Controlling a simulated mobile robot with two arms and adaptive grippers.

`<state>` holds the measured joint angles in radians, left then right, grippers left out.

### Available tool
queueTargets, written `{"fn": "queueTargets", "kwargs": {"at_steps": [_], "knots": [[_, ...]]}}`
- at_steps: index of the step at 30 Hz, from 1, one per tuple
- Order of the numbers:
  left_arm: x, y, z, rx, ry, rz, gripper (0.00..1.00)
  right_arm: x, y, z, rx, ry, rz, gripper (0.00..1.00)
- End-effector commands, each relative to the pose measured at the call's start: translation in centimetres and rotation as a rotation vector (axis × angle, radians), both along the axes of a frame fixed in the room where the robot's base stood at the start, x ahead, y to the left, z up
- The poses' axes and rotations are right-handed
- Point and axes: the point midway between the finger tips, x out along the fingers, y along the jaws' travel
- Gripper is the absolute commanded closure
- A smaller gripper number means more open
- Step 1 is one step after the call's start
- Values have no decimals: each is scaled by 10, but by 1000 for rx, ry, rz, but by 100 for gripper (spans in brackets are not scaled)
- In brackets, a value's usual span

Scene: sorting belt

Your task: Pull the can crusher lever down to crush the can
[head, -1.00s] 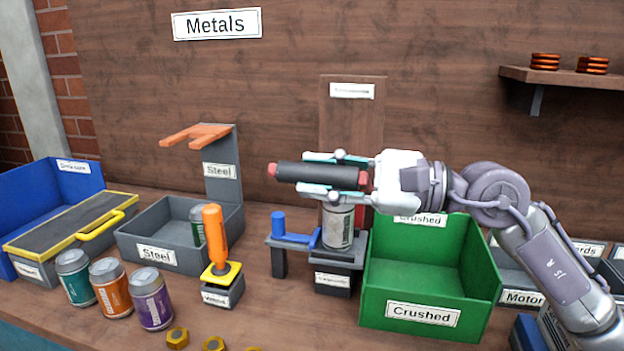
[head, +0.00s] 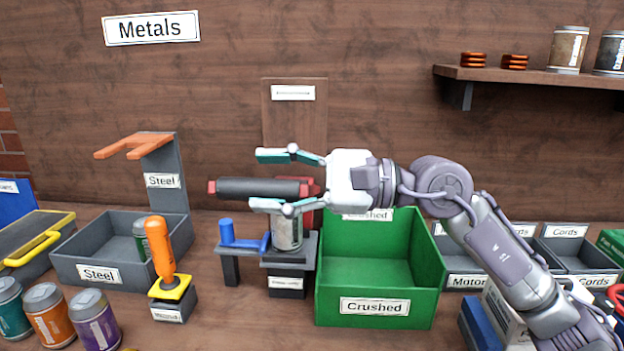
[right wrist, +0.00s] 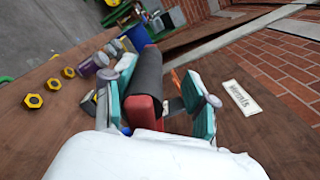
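My right gripper (head: 262,180) is open, with one finger above the handle and one below, a visible gap at the upper finger. In the right wrist view, the black handle (right wrist: 146,82) runs between the spread teal fingers. My left gripper is not in view.
The green Crushed bin (head: 375,318) stands right of the crusher. A blue lever (head: 242,240) and an orange-handled device (head: 160,250) stand to its left, beside the grey Steel bin (head: 120,285). Several cans stand at front left. A shelf (head: 530,75) is at upper right.

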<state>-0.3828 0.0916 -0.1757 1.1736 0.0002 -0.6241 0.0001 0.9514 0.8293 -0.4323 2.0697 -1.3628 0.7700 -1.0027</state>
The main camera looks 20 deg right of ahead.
Motion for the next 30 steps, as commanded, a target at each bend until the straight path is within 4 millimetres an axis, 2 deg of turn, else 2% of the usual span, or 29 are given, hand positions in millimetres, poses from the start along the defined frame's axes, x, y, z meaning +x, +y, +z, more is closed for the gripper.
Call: {"fn": "queueTargets", "kwargs": {"at_steps": [9, 13, 18, 27, 30], "knots": [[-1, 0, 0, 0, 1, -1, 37, -24, -64, -1, -2, 2, -8, 44], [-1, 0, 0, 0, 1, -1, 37, -33, -83, -1, -2, 3, -7, 44], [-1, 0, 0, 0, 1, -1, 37, -39, -95, 0, -2, 1, -2, 44], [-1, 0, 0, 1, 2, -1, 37, -40, -97, 0, -3, -2, -1, 44], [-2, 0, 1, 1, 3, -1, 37, -40, -97, 3, -3, -1, -1, 61]]}}
